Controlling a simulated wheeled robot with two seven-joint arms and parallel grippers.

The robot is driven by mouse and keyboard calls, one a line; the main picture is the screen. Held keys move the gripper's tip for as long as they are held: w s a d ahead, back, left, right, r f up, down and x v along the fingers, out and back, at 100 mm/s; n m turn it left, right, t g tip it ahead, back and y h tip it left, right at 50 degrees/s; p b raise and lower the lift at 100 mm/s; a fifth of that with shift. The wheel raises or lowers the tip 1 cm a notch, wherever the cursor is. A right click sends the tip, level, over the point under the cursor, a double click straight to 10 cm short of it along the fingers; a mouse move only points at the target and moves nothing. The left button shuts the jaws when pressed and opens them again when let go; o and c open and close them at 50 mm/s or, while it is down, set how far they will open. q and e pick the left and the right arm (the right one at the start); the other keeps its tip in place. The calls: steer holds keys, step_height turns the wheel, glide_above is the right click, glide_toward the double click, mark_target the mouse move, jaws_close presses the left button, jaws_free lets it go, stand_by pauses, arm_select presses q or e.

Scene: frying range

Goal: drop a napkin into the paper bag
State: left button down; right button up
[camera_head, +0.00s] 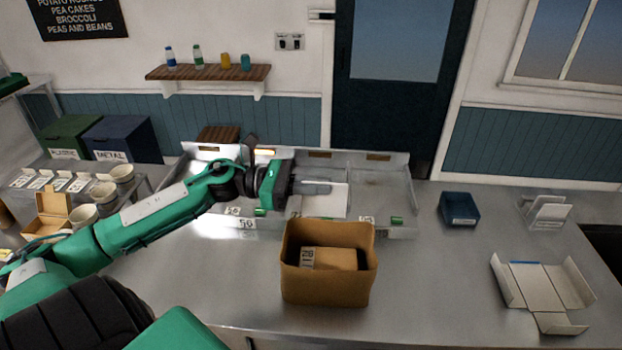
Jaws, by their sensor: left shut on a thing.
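The brown paper bag (325,291) stands open and upright on the steel counter, with a brown box (335,258) bearing a white label inside it. My left gripper (318,187) reaches in from the left and is shut on a white napkin (327,206). The napkin hangs behind and above the bag's back rim in the picture, apart from it as far as I can tell. My right gripper is not in view.
A metal tray with compartments (400,200) lies behind the bag. To the right are a blue bin (459,209), a holder with white napkins (548,211) and an unfolded white carton (543,288). Cups (103,192) stand at left.

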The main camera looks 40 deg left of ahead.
mark_target(313, 215)
arm_select(q)
step_height(313, 215, down, 4)
steer(key=shift+w+d+f+b, duration=0.1)
steer(key=shift+w+d+b, duration=0.05)
steer(key=shift+b, duration=0.55)
steer(key=shift+f, duration=0.75)
steer(key=c, duration=1.6)
jaws_free()
steer(key=shift+o, duration=0.4)
steer(key=shift+a+f+b, duration=0.1)
steer(key=shift+a+b, duration=0.1)
steer(key=shift+b, duration=0.2)
steer(key=shift+s+a+f, duration=0.1)
steer(key=shift+s+a, duration=0.15)
steer(key=shift+a, duration=0.05)
steer(key=b+v, duration=0.4)
steer(key=v, duration=0.8)
steer(key=shift+s+a+b, duration=0.25)
steer(key=shift+a+b, duration=0.05)
steer(key=shift+b, duration=0.1)
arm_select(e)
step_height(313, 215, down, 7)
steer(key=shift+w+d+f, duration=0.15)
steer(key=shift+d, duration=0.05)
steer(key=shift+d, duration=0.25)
